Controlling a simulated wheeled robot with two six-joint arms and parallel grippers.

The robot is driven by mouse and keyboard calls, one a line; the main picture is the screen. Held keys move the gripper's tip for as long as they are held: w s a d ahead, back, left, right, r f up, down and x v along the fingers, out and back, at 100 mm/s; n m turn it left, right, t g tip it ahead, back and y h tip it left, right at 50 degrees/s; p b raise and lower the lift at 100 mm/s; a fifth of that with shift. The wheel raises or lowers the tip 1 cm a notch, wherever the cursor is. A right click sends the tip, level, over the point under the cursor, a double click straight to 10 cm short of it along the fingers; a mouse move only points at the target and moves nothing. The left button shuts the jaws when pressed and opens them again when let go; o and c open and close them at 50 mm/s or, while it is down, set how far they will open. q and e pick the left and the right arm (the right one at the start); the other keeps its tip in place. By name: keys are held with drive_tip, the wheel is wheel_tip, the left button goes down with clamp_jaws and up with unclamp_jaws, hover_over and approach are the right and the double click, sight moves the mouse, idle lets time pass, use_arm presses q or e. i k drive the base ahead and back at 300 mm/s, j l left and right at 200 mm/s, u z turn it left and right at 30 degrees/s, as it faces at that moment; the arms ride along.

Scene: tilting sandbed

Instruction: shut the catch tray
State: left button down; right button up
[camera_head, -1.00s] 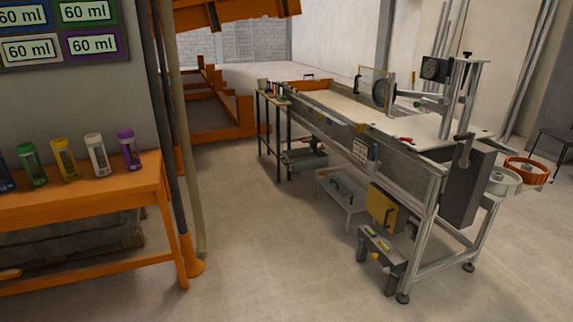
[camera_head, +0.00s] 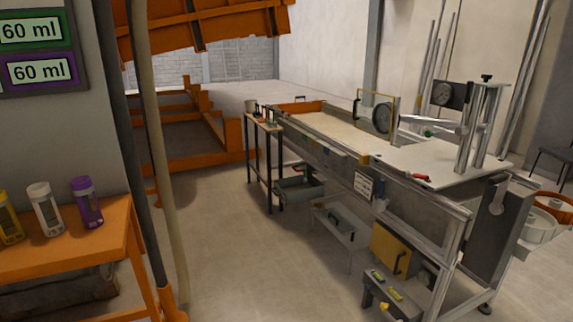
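The long metal sandbed (camera_head: 330,133) stands on a frame at the right, with pale sand in its trough. A dark grey open tray (camera_head: 300,189) sits low under its far end, beside a small dark-legged table. It looks like the catch tray, and it seems to stick out from the near side of the frame. A second low grey piece with a dark handle (camera_head: 339,218) stands under the middle of the bed; I cannot tell which of the two is the catch tray. Neither of my grippers is in view.
An orange bench (camera_head: 80,245) with capped bottles is at the left, next to upright poles (camera_head: 160,150). The floor (camera_head: 235,250) between is clear.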

sight(290, 190)
drive_tip(key=i+u, duration=0.4)
drive_tip(key=i, duration=1.6)
drive_tip(key=i+j+z, duration=0.15)
drive_tip(key=i+z, duration=0.3)
drive_tip(key=i, duration=0.25)
drive_tip(key=i+j+z, duration=0.4)
drive_tip(key=i, duration=0.3)
drive_tip(key=i+j+z, duration=0.45)
drive_tip(key=i+j, duration=0.15)
drive_tip(key=i+j+z, duration=0.4)
drive_tip(key=j, duration=0.45)
drive_tip(key=i+l, duration=0.05)
